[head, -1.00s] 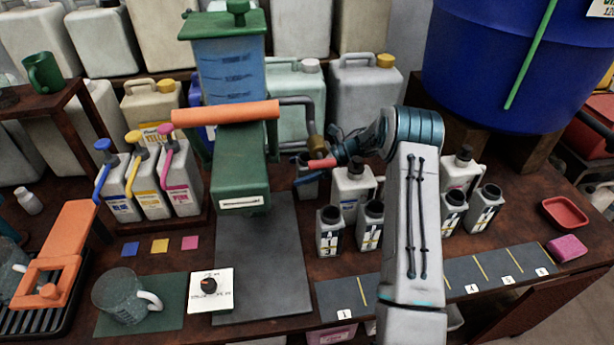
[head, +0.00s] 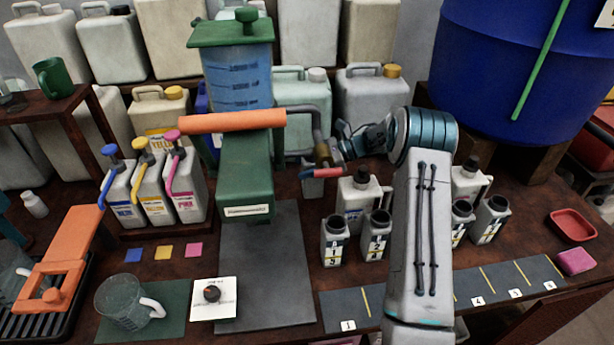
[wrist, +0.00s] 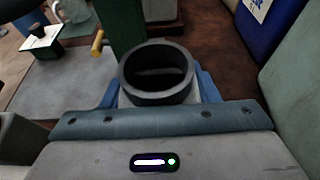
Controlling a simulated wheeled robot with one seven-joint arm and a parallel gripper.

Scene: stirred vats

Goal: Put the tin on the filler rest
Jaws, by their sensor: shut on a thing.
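My gripper (wrist: 160,95) is shut on a tin (wrist: 158,75), whose round, dark, open mouth faces up between the blue fingers in the wrist view. In the head view my gripper is beside the filler's spout, and a small grey part of the tin (head: 312,188) shows below the red handle; the rest is hidden. The filler (head: 245,180) is a green machine with a blue tank, an orange bar and a bent grey pipe. A dark grey plate (head: 270,290) lies in front of it. I cannot make out clearly which surface is the filler rest.
Open grey tins (head: 335,242) and black-capped jugs (head: 357,205) stand near my arm. Pump bottles (head: 150,190) stand left of the filler. A numbered strip (head: 345,312), a dial card (head: 212,298) and a glass mug (head: 125,303) are at the front. A red dish (head: 572,226) lies right.

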